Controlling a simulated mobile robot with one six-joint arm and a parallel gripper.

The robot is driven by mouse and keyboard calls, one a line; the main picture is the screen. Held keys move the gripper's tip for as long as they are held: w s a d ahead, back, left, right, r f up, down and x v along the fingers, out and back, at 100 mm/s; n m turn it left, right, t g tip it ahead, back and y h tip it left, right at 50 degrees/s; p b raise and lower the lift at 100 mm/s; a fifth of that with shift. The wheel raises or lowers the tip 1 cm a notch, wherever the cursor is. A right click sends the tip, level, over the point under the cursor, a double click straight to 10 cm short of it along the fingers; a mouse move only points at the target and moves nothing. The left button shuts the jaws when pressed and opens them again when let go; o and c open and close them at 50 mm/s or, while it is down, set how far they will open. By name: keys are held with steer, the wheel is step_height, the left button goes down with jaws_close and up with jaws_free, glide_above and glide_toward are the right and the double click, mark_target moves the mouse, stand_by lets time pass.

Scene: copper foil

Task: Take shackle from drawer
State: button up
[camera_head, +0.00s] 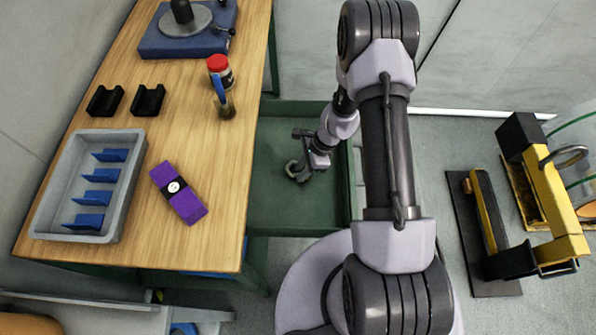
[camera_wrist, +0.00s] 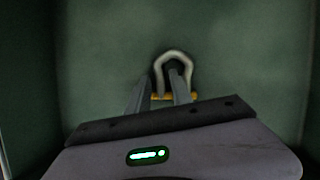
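The shackle (camera_wrist: 174,57) is a pale grey U-shaped bow with a yellow pin (camera_wrist: 160,97). It lies on the floor of the open green drawer (camera_head: 268,195), and its grey bow shows at the gripper's tip in the head view (camera_head: 291,170). My gripper (camera_wrist: 160,78) is down inside the drawer at the shackle. Its two fingers are apart: the left one is left of the bow, the right one overlaps the bow's opening. One leg of the shackle shows between them. I cannot tell whether they touch it. My gripper hides part of the shackle in the head view (camera_head: 303,168).
The drawer walls surround my gripper. A yellow-and-black machine (camera_head: 560,205) stands at right.

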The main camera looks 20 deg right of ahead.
steer(key=shift+a+f, duration=0.1)
steer(key=shift+c, duration=0.5)
jaws_close()
stand_by(0.9)
